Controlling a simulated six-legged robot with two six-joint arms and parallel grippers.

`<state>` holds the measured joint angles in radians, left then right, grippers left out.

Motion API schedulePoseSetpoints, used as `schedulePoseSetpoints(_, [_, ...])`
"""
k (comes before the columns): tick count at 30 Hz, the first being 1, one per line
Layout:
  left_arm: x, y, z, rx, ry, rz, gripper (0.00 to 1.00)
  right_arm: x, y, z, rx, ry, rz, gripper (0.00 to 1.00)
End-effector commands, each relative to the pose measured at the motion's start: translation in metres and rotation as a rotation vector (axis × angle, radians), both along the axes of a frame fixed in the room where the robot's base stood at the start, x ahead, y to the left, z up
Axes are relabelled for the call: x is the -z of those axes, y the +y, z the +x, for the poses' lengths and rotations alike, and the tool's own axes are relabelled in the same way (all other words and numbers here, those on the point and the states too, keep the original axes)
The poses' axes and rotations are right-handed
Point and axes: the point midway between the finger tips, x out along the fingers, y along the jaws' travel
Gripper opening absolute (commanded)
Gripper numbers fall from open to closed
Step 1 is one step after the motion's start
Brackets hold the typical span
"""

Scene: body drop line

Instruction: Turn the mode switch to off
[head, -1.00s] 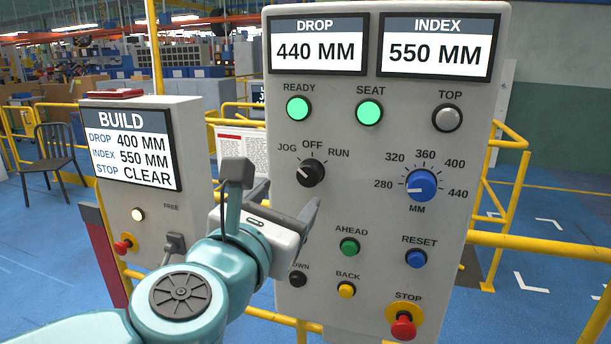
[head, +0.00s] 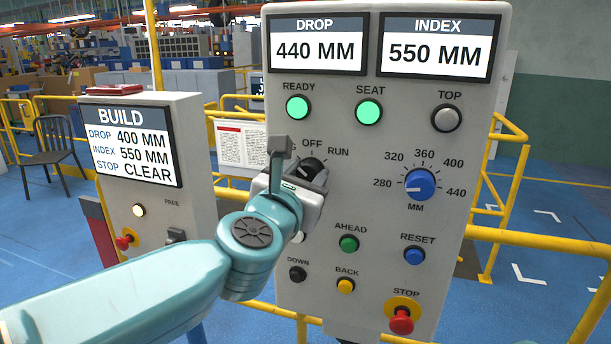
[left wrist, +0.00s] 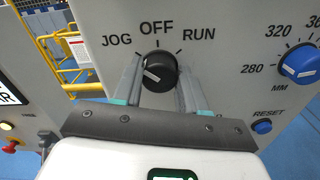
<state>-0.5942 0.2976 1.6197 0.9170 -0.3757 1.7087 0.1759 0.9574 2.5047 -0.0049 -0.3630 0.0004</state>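The mode switch is a black round knob (head: 312,167) on the grey control panel, under the labels JOG, OFF and RUN. In the left wrist view the knob (left wrist: 160,72) has a white pointer mark on its left side, on the JOG side and not up at OFF. My left gripper (head: 301,166) is at the knob, hiding part of it and most of the JOG label in the head view. In the left wrist view its two fingers (left wrist: 160,78) stand apart, one on each side of the knob. I cannot tell whether they touch it. My right gripper is not in view.
A blue MM dial (head: 420,184) is right of the switch. Below are the green AHEAD (head: 349,243), yellow BACK (head: 346,286), blue RESET (head: 414,256) and red STOP (head: 401,321) buttons. A BUILD box (head: 134,147) stands left. Yellow rails (head: 540,243) run beside the panel.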

Motion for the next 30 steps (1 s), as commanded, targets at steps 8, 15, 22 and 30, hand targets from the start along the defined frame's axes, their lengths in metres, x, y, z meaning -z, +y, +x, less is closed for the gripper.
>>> schedulePoseSetpoints(8, [0.0003, 0.0004, 0.0004, -0.001, -0.005, 0.016, 0.11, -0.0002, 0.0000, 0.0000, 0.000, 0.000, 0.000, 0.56])
schedulePoseSetpoints(15, [0.0003, 0.0000, 0.0004, -0.001, -0.037, 0.116, 0.11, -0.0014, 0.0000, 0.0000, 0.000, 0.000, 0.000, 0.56])
schedulePoseSetpoints(22, [0.0003, -0.0004, 0.0003, -0.002, -0.095, 0.298, 0.11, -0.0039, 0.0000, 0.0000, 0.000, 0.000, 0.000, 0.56])
schedulePoseSetpoints(30, [0.0001, -0.0007, 0.0002, -0.002, -0.169, 0.525, 0.11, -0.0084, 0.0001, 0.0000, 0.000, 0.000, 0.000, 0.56])
